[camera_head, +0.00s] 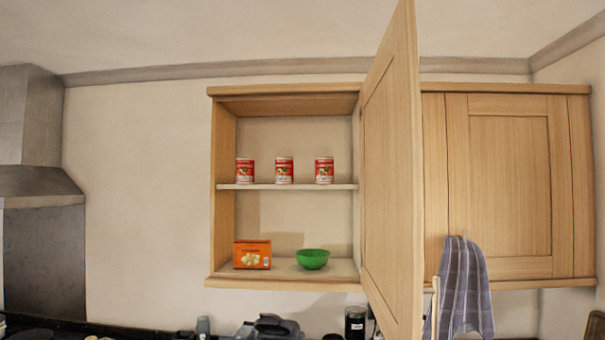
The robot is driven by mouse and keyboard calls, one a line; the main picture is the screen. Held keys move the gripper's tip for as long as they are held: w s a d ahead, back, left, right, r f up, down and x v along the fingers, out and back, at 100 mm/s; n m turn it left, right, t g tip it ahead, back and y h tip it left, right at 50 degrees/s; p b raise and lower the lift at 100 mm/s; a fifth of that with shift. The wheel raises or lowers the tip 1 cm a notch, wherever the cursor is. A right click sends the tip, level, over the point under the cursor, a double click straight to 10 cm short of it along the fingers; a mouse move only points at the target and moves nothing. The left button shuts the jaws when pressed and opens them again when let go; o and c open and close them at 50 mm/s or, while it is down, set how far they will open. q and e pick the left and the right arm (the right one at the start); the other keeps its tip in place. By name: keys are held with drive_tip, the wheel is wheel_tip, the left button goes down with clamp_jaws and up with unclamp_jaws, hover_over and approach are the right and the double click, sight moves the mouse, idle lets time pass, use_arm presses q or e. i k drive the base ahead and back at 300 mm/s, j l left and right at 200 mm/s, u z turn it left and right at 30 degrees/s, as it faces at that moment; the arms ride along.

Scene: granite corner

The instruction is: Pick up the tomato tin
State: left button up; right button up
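Three red and white tins that look like tomato tins stand upright in a row on the middle shelf of the open wall cabinet: a left tin (245,171), a middle tin (284,170) and a right tin (324,170). They stand apart from one another. Their labels are too small to read. Neither of my grippers shows in the head view.
The cabinet door (392,170) stands open, jutting out at the right of the opening. An orange box (252,254) and a green bowl (312,259) sit on the cabinet's bottom. A cloth (464,290) hangs right of the door. A range hood (35,140) is far left.

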sight(284, 165)
drive_tip(key=i+j+u, duration=0.1)
drive_tip(key=i+j, duration=0.3)
drive_tip(key=i+j+u, duration=0.1)
drive_tip(key=i+j, duration=0.3)
drive_tip(key=i, duration=0.25)
drive_tip(key=i+j+u, duration=0.1)
drive_tip(key=i+j, duration=0.2)
drive_tip(key=i, duration=0.25)
